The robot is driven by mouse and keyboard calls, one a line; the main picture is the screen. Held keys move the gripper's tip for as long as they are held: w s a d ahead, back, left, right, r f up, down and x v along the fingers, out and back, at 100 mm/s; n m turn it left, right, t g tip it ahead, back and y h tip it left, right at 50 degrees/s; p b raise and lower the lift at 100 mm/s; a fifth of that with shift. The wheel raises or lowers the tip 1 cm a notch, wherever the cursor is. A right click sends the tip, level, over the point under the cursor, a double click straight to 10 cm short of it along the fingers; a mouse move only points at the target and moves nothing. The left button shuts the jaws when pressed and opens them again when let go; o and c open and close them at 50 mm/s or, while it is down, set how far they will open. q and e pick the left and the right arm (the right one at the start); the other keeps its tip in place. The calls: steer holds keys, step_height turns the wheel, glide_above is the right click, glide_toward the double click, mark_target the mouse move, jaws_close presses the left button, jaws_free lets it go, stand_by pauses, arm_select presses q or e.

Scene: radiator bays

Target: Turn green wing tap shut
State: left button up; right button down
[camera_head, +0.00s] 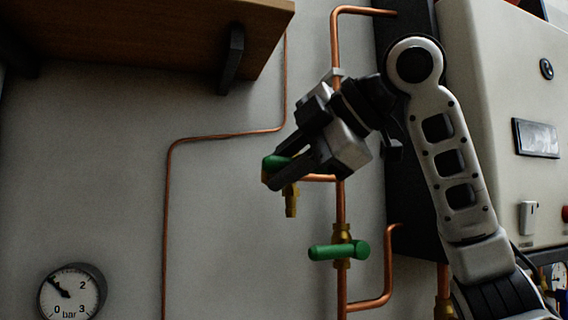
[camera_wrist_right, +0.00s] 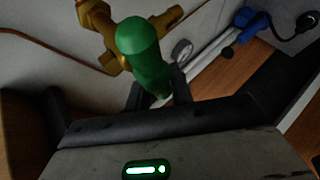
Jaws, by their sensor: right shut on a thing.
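A green tap handle (camera_head: 274,162) sits on a small brass tap (camera_head: 291,198) with a downward spout, at the end of a short copper branch. My right gripper (camera_head: 277,170) reaches it from the upper right and is shut on this handle; its fingers and body hide part of it. In the right wrist view the green handle (camera_wrist_right: 146,55) stands between the two fingertips (camera_wrist_right: 158,92), with the brass body (camera_wrist_right: 100,25) behind it. A second green handle (camera_head: 338,250) lies roughly level on a brass valve on the upright pipe below, untouched. My left gripper is not in view.
A wooden shelf (camera_head: 140,35) with a dark bracket (camera_head: 232,58) hangs at upper left. A thin copper pipe (camera_head: 167,220) runs down the wall. A pressure gauge (camera_head: 72,292) is at lower left. A pale cabinet (camera_head: 500,100) stands at right, close to my arm.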

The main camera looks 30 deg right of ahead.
steer(key=shift+d+r, duration=0.1)
steer(key=c, duration=1.3)
jaws_free()
steer(key=v, duration=1.6)
